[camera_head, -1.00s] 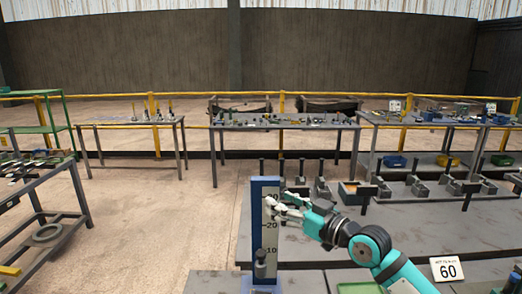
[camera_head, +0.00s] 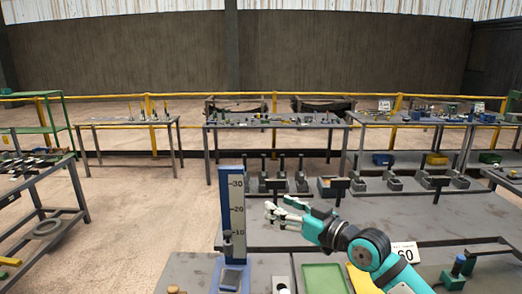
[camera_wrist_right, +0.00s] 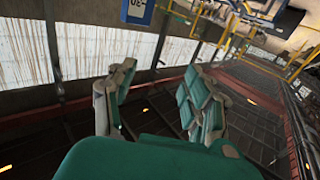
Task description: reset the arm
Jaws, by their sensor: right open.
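My right arm, teal and black, comes in from the lower right in the head view. Its right gripper (camera_head: 278,212) is open and empty, held in the air above the grey bench, just right of the blue-edged scale. In the right wrist view the two teal fingers of the right gripper (camera_wrist_right: 160,103) stand apart with nothing between them. My left gripper is not in view.
The upright scale (camera_head: 237,205) marked 10 to 30 stands close left of the gripper. A green tray (camera_head: 324,278) and a card reading 60 (camera_head: 405,252) lie in front. Several dark-handled blocks line the grey bench (camera_head: 350,220). Open floor lies left.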

